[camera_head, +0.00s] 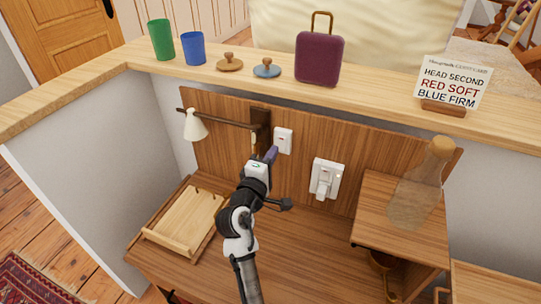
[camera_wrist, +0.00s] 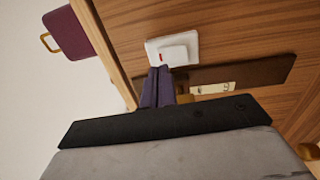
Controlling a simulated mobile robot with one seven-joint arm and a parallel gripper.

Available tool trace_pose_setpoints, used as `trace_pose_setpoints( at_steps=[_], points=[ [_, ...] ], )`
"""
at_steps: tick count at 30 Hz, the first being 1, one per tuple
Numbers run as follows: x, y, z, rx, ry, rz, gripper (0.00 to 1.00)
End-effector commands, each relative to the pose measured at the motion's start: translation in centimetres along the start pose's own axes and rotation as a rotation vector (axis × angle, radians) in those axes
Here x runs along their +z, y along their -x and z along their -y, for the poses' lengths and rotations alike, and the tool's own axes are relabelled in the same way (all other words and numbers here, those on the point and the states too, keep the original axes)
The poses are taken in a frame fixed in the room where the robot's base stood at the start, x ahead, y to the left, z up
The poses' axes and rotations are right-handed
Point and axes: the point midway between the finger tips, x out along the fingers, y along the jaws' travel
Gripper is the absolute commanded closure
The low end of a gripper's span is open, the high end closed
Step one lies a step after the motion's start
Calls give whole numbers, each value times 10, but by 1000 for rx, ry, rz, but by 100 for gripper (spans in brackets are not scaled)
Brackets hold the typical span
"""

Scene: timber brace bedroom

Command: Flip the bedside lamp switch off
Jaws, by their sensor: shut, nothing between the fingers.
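The bedside lamp has a cream shade (camera_head: 195,126) hanging from a dark wooden arm on the wood panel. A small white switch (camera_head: 283,140) with a red mark is on the panel just right of the lamp's bracket (camera_head: 261,128). The switch also shows in the wrist view (camera_wrist: 173,50). My gripper (camera_head: 271,154) has purple fingers, shut with nothing between them. In the wrist view the fingertips (camera_wrist: 158,70) are at the switch's lower edge. I cannot tell whether they touch it. The bracket also shows beside the fingers (camera_wrist: 250,73).
A larger white wall plate (camera_head: 327,178) is right of the switch. A wooden tray (camera_head: 185,222) lies left on the desk, and a glass bottle (camera_head: 421,185) stands on the right shelf. The ledge above holds cups, a purple suitcase (camera_head: 319,60) and a sign (camera_head: 453,82).

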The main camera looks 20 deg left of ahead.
Motion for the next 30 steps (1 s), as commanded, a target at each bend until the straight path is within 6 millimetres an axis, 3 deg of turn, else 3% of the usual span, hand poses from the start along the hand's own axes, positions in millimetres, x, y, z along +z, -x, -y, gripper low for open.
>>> trace_pose_setpoints(
  at_steps=[6,12,18,30],
  points=[
    [0,49,-7,2,-1,-3,100],
    [-1,83,-16,1,-1,-3,100],
    [0,97,-20,0,0,-1,100],
    [0,98,-20,1,0,-1,100]
  ],
)
